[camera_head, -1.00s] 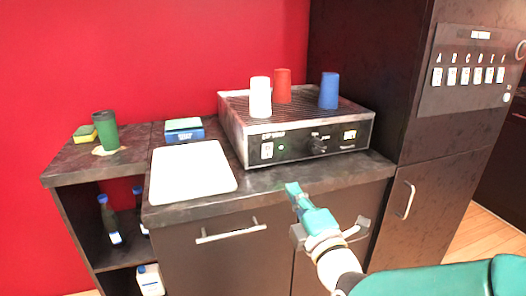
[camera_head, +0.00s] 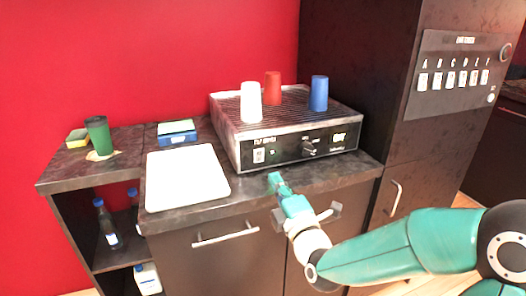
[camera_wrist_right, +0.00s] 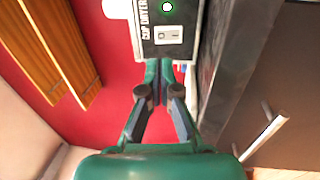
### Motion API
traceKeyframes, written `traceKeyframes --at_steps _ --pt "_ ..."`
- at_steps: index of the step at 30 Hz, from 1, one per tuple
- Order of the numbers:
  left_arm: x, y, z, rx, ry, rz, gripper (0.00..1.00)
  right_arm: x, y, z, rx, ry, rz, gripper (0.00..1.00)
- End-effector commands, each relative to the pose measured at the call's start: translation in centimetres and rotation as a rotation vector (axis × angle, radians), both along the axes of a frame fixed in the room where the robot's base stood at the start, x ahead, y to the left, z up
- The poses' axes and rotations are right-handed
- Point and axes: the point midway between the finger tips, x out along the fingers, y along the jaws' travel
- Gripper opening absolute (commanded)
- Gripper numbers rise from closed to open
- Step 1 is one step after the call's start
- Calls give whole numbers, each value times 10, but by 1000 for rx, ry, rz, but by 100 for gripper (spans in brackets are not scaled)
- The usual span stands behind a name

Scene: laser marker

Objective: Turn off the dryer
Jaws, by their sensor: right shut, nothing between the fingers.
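The cup dryer (camera_head: 285,142) is a dark box with a ridged top, standing on the counter in the head view. Its front panel has a white rocker switch (camera_head: 258,156) at the left, a green light beside it, a black knob (camera_head: 309,148) and a lit display at the right. In the right wrist view the switch (camera_wrist_right: 169,34) shows near the top centre, with the green light (camera_wrist_right: 167,7) above it. My right gripper (camera_head: 274,180) is shut and empty, in front of and below the switch; its fingertips (camera_wrist_right: 160,66) show just below the switch in the wrist view, contact unclear. My left gripper is out of view.
White (camera_head: 251,102), red (camera_head: 272,88) and blue (camera_head: 319,93) cups stand on the dryer. A white tray (camera_head: 187,178) lies left of it. A green cup (camera_head: 98,136) stands farther left. A tall cabinet (camera_head: 398,110) with a switch panel bounds the right.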

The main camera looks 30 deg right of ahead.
Motion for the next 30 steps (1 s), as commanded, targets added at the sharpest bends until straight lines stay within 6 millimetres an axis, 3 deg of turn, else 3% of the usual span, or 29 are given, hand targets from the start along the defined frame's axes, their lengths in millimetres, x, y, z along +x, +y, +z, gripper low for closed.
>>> traceKeyframes --at_steps 6,12,18,30 --pt "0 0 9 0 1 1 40 46 -10 7 1 3 1 0" --pt "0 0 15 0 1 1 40 74 -17 11 1 3 1 0" --pt "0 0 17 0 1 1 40 85 -19 12 1 3 1 0" --pt "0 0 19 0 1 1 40 87 -18 13 2 7 4 0"
